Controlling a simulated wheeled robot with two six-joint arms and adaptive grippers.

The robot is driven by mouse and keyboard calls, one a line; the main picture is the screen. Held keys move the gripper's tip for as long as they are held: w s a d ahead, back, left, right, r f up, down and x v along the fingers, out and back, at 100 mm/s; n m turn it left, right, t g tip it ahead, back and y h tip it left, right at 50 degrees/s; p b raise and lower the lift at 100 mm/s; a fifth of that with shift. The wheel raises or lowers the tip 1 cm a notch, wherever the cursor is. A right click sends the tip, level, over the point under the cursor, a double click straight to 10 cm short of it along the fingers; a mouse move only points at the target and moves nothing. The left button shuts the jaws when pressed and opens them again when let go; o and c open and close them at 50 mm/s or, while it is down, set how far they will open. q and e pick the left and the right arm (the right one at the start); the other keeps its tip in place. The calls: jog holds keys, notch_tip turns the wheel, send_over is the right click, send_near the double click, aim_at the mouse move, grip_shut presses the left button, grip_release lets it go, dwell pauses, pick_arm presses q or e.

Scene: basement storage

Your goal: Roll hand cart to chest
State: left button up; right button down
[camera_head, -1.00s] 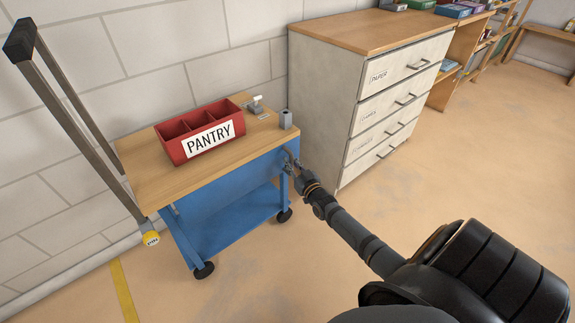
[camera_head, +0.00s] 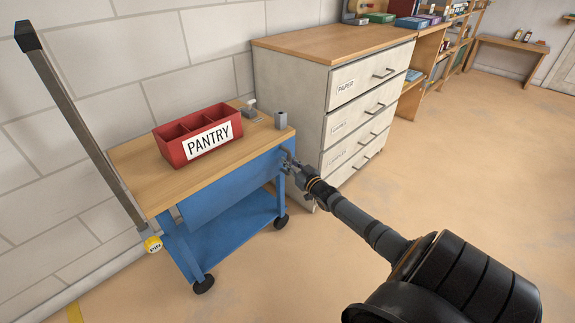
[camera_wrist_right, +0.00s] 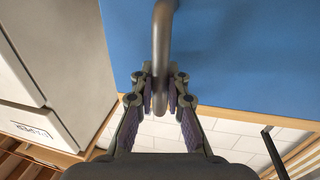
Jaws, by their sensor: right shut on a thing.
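The hand cart (camera_head: 122,160) has a wooden top, blue sides, a blue lower shelf and dark wheels. It stands along the wall in the head view. The chest (camera_head: 290,93), off-white with a wooden top and several labelled drawers, stands just beyond the cart's right end. The cart hides part of its side. My right gripper (camera_head: 287,167) is at the cart's right front corner. In the right wrist view its fingers (camera_wrist_right: 160,88) are shut around the grey bar handle (camera_wrist_right: 161,40) before the blue panel. My left gripper is not in view.
Shelves (camera_head: 432,50) stand beyond the chest. The floor (camera_head: 470,180) at right is clear.

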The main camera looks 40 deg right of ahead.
jog(key=shift+d+f, duration=0.15)
jog(key=shift+d, duration=0.05)
jog(key=c, duration=1.3)
grip_release()
jog(key=shift+s+d, duration=0.2)
jog(key=shift+c, duration=0.2)
jog(key=shift+a, duration=0.15)
jog(key=shift+s, duration=0.15)
jog(key=s+a, duration=0.1)
jog(key=s, duration=1)
jog(key=shift+s+a, duration=0.2)
jog(key=shift+s, duration=0.05)
